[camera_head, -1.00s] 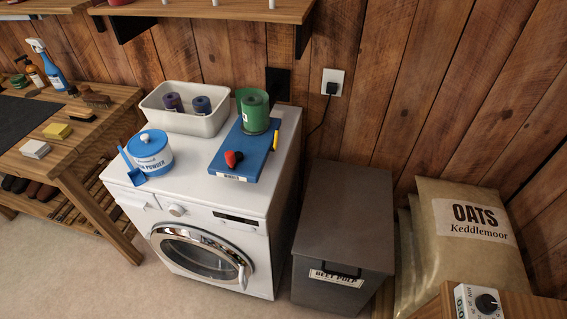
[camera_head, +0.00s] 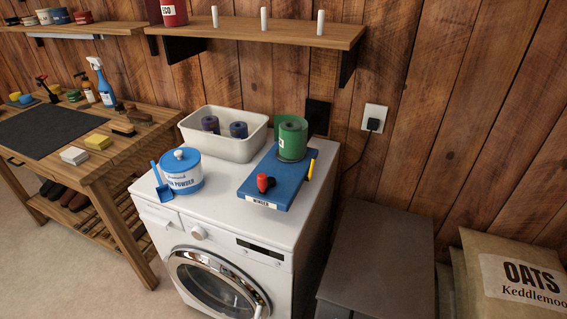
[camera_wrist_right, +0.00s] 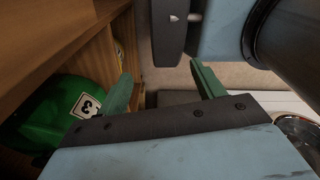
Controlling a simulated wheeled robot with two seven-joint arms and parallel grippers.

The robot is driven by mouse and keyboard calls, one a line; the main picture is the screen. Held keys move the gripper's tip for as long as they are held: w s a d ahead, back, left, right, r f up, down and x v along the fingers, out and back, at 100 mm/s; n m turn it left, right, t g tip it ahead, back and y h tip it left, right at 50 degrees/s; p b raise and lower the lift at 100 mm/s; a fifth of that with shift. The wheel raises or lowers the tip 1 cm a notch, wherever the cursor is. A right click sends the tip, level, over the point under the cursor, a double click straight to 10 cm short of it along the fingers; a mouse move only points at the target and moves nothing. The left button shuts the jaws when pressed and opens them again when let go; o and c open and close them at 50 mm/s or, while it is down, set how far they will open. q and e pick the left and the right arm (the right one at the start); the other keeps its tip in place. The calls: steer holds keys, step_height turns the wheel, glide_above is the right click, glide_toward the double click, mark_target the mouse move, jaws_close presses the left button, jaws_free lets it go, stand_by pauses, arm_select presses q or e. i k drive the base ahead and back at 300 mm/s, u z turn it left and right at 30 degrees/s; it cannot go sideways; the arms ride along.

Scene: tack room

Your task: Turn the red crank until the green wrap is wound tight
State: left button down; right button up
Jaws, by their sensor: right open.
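The red crank (camera_head: 265,183) stands at the near end of the blue winder board (camera_head: 276,178), which lies on top of the white washing machine. The green wrap (camera_head: 292,138) sits as a thick upright roll at the far end of the board. How tightly it is wound is too small to tell. My right gripper (camera_wrist_right: 163,88) shows in the right wrist view with its two green fingers spread apart and nothing between them. Neither gripper is in the head view, and no crank shows in the wrist view.
A white bin (camera_head: 228,145) with two dark rolls stands behind the board, and a blue-lidded powder tub (camera_head: 183,172) with a scoop stands left of it. A shelf (camera_head: 270,33) overhangs the back. In the wrist view a green object (camera_wrist_right: 62,112) is beside wooden boards.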

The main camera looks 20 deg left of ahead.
mark_target(264, 183)
steer(key=u, duration=1.4)
steer(key=i, duration=0.7)
steer(key=z, duration=1.95)
